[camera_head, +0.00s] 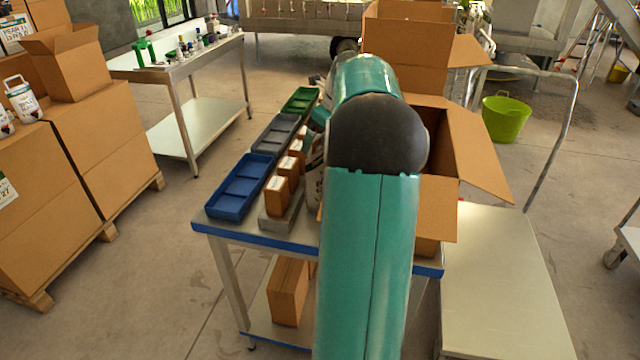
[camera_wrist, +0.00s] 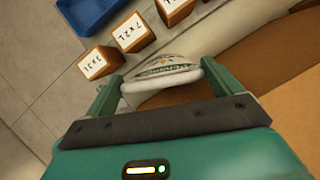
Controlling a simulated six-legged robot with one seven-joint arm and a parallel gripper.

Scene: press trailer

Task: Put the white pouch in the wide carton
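The white pouch (camera_wrist: 163,76), with green print, sits between the two fingers of my gripper (camera_wrist: 160,80) in the wrist view, its edges touching both. A white piece that looks like the same pouch (camera_head: 314,180) shows left of my arm in the head view. The wide carton (camera_head: 468,150) stands open with flaps spread on the right of the table, partly hidden by my arm. Brown cardboard (camera_wrist: 290,115), which looks like the carton, fills the right of the wrist view, close to the pouch. My gripper is mostly hidden in the head view.
Small brown boxes (camera_head: 276,196) stand in a row left of my arm. Blue (camera_head: 240,187), grey and green trays lie along the table's left side. A taller open carton (camera_head: 408,50) is behind. A pale bench surface (camera_head: 500,280) is at right.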

